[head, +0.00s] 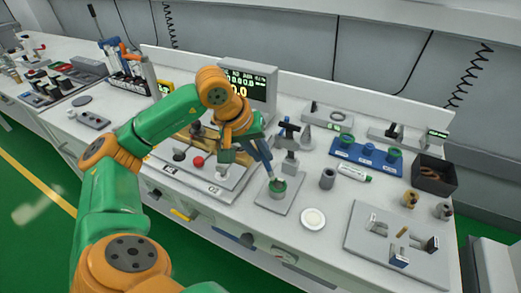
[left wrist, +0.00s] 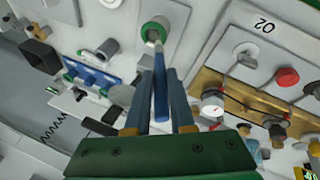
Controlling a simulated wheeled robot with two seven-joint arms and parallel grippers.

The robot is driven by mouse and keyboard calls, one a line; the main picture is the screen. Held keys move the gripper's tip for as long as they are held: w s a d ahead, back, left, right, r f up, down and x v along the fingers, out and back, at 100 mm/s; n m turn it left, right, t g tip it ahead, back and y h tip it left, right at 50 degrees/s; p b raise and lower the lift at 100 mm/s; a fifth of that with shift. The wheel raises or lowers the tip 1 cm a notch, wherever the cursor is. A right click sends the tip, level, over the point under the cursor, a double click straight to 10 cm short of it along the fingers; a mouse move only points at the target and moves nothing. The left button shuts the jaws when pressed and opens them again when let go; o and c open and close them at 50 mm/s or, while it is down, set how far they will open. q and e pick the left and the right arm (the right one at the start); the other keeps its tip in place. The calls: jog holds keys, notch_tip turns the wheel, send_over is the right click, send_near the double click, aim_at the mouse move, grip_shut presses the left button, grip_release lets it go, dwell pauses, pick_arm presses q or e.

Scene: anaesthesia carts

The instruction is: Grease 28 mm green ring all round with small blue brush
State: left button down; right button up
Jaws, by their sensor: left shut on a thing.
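My left gripper (head: 260,157) is shut on the small blue brush (left wrist: 160,88), whose handle runs between the two fingers. The brush points down to the green ring (head: 278,185), which sits on top of a grey post on a square grey plate (head: 272,203). In the left wrist view the brush's pale tip is at the opening of the green ring (left wrist: 145,32). It looks to be at or just over the rim; I cannot tell whether it touches. Any grease on the ring is too small to make out. My right gripper is not in view.
A blue rack (head: 367,157) with green rings stands behind, with a white tube (head: 354,173) before it. A round white dish (head: 313,219) lies right of the plate. A dark bin (head: 434,175) stands right. A panel with a red knob (head: 198,161) is close on the left.

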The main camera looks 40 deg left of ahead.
pick_arm(q)
jog(key=shift+f+b, duration=0.35)
jog(key=shift+f, duration=0.1)
dwell(1.0)
notch_tip(320, 180, up, 7)
jog(key=p, duration=0.6)
jog(key=shift+p, duration=0.3)
notch_tip(320, 180, down, 6)
jog(key=d+b, duration=0.3)
jog(key=b, duration=0.2)
jog(key=shift+s+r, duration=0.15)
jog(key=shift+s, duration=0.25)
